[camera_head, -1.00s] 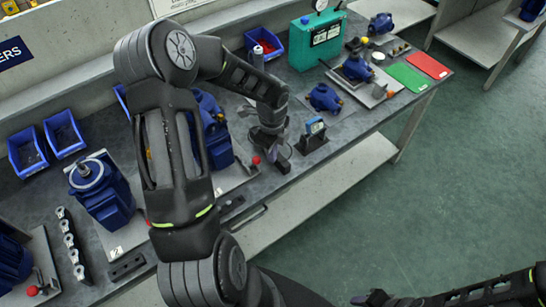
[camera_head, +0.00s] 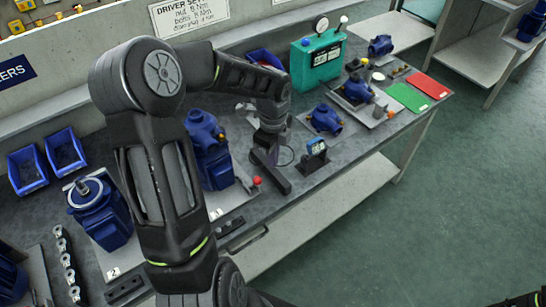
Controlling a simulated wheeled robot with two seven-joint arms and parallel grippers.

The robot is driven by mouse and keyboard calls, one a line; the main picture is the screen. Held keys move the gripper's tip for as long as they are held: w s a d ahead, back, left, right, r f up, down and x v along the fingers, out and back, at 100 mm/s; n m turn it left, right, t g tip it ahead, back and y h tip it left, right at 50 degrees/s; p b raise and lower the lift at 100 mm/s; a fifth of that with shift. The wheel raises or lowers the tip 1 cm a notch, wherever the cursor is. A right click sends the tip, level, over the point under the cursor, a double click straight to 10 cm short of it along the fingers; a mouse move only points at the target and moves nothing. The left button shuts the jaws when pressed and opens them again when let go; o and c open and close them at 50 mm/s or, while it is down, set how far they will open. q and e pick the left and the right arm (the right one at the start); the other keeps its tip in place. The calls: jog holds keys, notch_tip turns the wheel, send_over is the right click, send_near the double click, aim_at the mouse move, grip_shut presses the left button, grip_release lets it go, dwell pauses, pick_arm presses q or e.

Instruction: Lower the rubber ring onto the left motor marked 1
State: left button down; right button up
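My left gripper (camera_head: 272,172) points down at the workbench, right of the blue motor (camera_head: 209,155) at centre. Whether its fingers are open or shut is unclear. A thin dark loop (camera_head: 290,157) shows at its right side; it may be the rubber ring, but I cannot tell whether it is held. A second blue motor (camera_head: 102,215) stands on a plate marked 2 (camera_head: 113,273), with its shaft up. A third blue motor (camera_head: 10,283) is cut off at the left edge and its mark is not in view. My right gripper is out of view.
A small blue display on a dark stand (camera_head: 315,155) stands close right of my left gripper. Blue pumps (camera_head: 324,119), a teal case (camera_head: 317,60), and green (camera_head: 408,97) and red (camera_head: 427,85) mats lie beyond. Blue bins (camera_head: 65,150) stand at the back left.

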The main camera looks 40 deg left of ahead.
pick_arm(q)
jog(key=w+d+f+n, duration=0.2)
jog(key=d+f+n, duration=0.2)
jog(key=d+n, duration=0.4)
jog(key=w+d+f+n, duration=0.1)
jog(key=d+f+n, duration=0.4)
jog(key=d+n, duration=0.3)
jog(key=shift+w+d+f+n, duration=0.2)
jog(key=shift+w+d+n, duration=0.2)
